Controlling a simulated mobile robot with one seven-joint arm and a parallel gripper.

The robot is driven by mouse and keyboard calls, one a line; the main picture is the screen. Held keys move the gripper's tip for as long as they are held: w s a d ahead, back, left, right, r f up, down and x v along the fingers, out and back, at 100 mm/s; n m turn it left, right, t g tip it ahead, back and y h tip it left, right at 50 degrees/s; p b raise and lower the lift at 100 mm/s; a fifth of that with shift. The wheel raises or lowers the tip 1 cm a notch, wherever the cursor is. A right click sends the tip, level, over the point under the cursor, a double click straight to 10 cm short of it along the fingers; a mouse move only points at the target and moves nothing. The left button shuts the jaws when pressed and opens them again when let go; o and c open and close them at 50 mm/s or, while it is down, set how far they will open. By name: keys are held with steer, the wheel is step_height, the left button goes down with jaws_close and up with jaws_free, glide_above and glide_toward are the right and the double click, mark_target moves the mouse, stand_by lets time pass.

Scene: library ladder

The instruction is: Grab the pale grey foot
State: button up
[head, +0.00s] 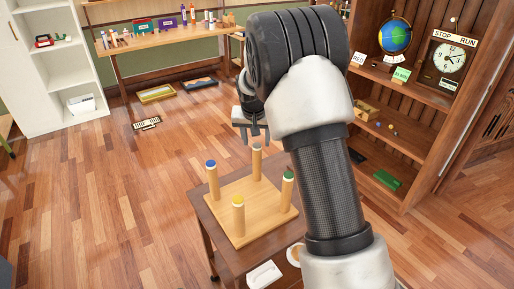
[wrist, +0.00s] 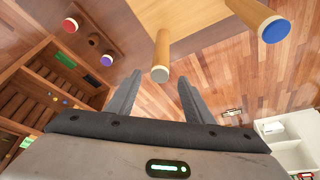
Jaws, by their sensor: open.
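A light wooden board (head: 239,205) lies on a small dark table (head: 222,238), with upright round pegs with coloured ends on it. The pale grey foot (wrist: 160,74) is the end of the far peg (head: 257,162). The blue (head: 211,163), yellow (head: 238,202) and green (head: 288,176) ends top the other pegs; the blue one also shows in the wrist view (wrist: 275,29). My gripper (head: 256,137) is open and empty just above the far peg. In the wrist view, the pale grey end appears between my fingertips (wrist: 160,78), apart from both.
Red-topped (wrist: 69,24) and purple-topped (wrist: 106,60) round pieces stand near the board. A white mug (head: 293,255), partly hidden by my arm, is at the table's front. A bookcase (head: 420,110) with a globe stands right. Open floor lies left.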

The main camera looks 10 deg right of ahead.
mark_target(257, 145)
steer(key=shift+x, duration=1.55)
steer(key=shift+w+r, duration=0.1)
steer(key=shift+w, duration=0.05)
steer(key=c, duration=1.1)
